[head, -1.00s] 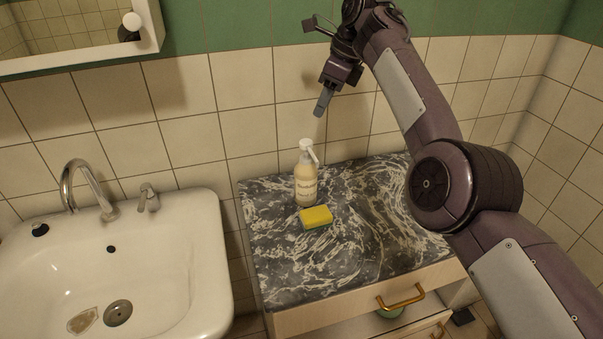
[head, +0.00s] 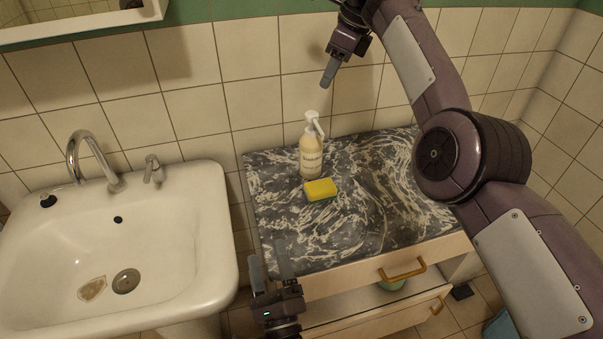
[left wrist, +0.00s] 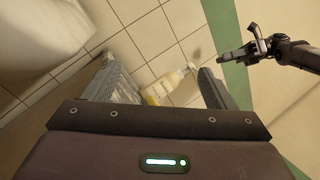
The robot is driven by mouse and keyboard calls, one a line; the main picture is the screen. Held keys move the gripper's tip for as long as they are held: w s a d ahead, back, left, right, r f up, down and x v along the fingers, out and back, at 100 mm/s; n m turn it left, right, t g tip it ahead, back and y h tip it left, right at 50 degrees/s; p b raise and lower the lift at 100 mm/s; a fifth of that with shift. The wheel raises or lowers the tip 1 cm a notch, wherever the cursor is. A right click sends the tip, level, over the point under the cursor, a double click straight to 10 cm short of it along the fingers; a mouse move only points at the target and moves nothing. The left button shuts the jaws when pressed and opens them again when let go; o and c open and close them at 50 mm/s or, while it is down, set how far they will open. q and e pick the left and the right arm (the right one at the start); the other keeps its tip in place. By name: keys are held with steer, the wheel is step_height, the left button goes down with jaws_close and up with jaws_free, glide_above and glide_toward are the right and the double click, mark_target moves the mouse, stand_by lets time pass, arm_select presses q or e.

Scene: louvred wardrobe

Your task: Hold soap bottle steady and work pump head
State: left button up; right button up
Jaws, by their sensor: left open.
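The cream soap bottle (head: 311,160) with a white pump head (head: 313,123) stands upright near the back of the marble-patterned counter (head: 370,220). My left gripper (head: 267,252) is open and empty, low at the counter's front left edge, well apart from the bottle. In the left wrist view the bottle (left wrist: 163,90) shows further off, between the spread fingers (left wrist: 160,78). My right gripper (head: 327,84) points down, above and slightly right of the pump head, not touching it. Its fingers overlap, so their gap is hidden; it also shows in the left wrist view (left wrist: 230,57).
A yellow sponge (head: 321,189) lies just in front of the bottle. A white washbasin (head: 200,230) with a tap is at the left. Below the counter is a drawer with a brass handle (head: 403,272). Tiled walls close off the back; the counter's right part is clear.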

mark_target(307, 157)
arm_select(q)
steer(key=w+r+m+t+y, duration=0.1)
steer(key=w+r, duration=0.6)
steer(key=r, duration=0.2)
steer(key=w+d+f+m+g+h, duration=0.1)
steer(key=w+d+f+m+h, duration=0.1)
steer(key=w+m+h, duration=0.2)
steer(key=w+d+f+m+g+h, duration=0.1)
steer(key=w+f+m+g+h, duration=0.1)
steer(key=w+m+h, duration=0.3)
steer(key=w+d+f+m+g+h, duration=0.2)
steer(key=w+m+h, duration=0.3)
steer(key=w+m, duration=0.4)
steer(key=shift+w+d+f, duration=0.1)
steer(key=shift+w+d, duration=0.15)
steer(key=shift+d, duration=0.1)
steer(key=shift+x, duration=3.85)
steer(key=shift+f, duration=0.15)
